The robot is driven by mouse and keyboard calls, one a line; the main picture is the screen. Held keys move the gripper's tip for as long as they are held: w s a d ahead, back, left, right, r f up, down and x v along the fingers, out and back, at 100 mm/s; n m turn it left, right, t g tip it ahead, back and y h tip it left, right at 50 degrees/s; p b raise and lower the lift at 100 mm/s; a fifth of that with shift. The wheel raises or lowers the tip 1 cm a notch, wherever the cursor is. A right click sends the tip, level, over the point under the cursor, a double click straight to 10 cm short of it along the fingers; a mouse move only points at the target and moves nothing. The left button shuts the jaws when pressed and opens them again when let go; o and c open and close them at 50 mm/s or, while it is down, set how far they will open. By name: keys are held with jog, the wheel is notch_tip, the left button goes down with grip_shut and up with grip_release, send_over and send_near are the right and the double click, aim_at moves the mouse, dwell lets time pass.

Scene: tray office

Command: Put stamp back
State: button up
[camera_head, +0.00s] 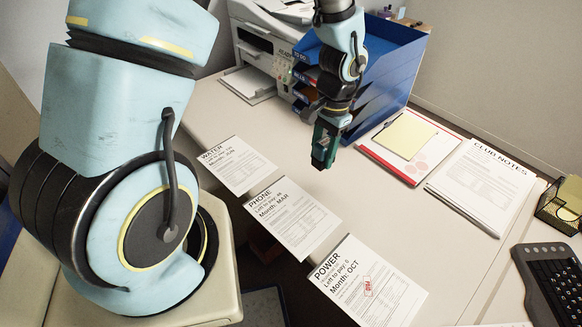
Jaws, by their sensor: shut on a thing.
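My gripper (329,132) hangs above the desk, right of the WATER and PHONE sheets and in front of the blue tray rack. It is shut on a dark green block, which I take to be the stamp (321,157). The stamp is held clear of the desk, and its face and the fingertips are hard to make out. A red stamp mark (368,286) shows on the POWER sheet (350,300) at the front.
The PHONE sheet (295,222) and WATER sheet (240,172) lie along the desk edge. The blue tray rack (385,75) and printer (262,50) stand behind. A red-edged folder (408,172), CLUB NOTES (485,185) and keyboard (552,283) lie right. The middle desk is clear.

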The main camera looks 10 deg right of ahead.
aim_at(328, 140)
notch_tip(328, 140, down, 9)
jog(key=shift+p, duration=0.85)
jog(key=shift+f, duration=0.15)
jog(key=o, duration=1.1)
jog(key=shift+c, duration=0.2)
jog(key=r+b, duration=0.1)
jog(key=r, duration=0.7)
jog(key=d+r+b, duration=0.1)
jog(key=r, duration=0.3)
jog(key=shift+w+d+r+b, duration=0.1)
jog(key=shift+w+b, duration=0.2)
jog(key=shift+w, duration=0.05)
